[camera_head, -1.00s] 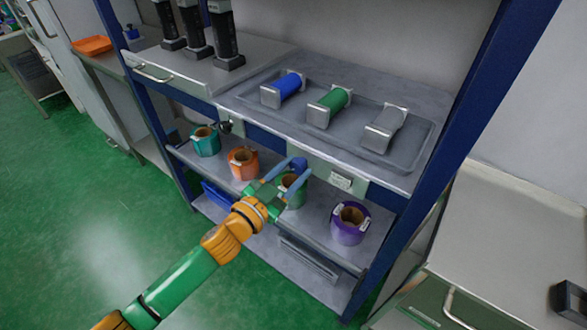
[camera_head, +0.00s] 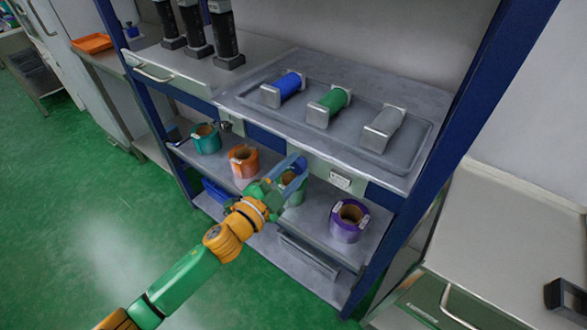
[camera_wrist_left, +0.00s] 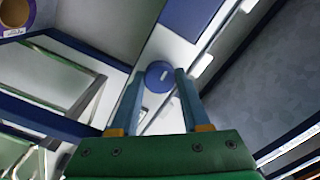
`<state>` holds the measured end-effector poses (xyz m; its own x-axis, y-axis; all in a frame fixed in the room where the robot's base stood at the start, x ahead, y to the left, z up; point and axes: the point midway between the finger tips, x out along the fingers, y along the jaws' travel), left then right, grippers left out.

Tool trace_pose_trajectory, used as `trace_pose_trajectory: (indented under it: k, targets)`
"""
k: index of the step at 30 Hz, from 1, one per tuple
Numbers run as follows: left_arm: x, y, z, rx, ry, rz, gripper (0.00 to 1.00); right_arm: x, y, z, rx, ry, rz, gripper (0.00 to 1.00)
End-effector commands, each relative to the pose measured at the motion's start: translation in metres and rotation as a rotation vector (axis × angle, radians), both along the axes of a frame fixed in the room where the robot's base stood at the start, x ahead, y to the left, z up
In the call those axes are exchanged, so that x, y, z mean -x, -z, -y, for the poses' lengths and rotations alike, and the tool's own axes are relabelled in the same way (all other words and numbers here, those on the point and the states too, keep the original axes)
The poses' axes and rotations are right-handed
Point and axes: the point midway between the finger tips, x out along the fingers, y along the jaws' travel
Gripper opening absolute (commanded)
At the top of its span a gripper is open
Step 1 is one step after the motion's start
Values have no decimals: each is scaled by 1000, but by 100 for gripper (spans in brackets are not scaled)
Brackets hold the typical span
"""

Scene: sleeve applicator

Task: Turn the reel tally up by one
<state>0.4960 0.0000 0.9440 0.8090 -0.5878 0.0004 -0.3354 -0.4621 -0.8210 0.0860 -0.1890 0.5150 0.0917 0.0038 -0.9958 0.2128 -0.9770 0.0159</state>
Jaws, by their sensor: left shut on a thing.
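A blue round knob (camera_wrist_left: 158,76) with a short white mark sits on the pale front panel. My left gripper (camera_wrist_left: 160,80) has its two blue fingers on either side of the knob and is shut on it. In the head view the left gripper (camera_head: 297,165) reaches the shelf's front edge, and its fingers cover most of the knob there. A small white tally display (camera_head: 341,180) is on the panel to the right of the knob; its digits are too small to read. My right gripper is not in view.
Below are reels: teal (camera_head: 206,138), orange (camera_head: 243,160), green (camera_head: 293,187) behind my gripper, and purple (camera_head: 349,220). A grey tray (camera_head: 405,152) above holds blue, green and grey rollers. A blue post (camera_head: 440,150) stands to the right.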

Motion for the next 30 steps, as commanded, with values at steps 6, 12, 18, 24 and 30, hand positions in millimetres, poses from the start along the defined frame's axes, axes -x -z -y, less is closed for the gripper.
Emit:
trace_pose_trajectory:
  k: [6,12,18,24,30]
  targets:
    - [0,1,0,-17,0,11,0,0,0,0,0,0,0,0]
    - [0,1,0,-18,0,11,0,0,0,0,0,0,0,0]
    - [0,1,0,-17,0,11,68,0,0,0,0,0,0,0]
    - [0,0,0,-16,0,12,76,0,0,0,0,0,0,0]
    - [8,1,-6,-17,0,11,76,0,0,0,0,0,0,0]
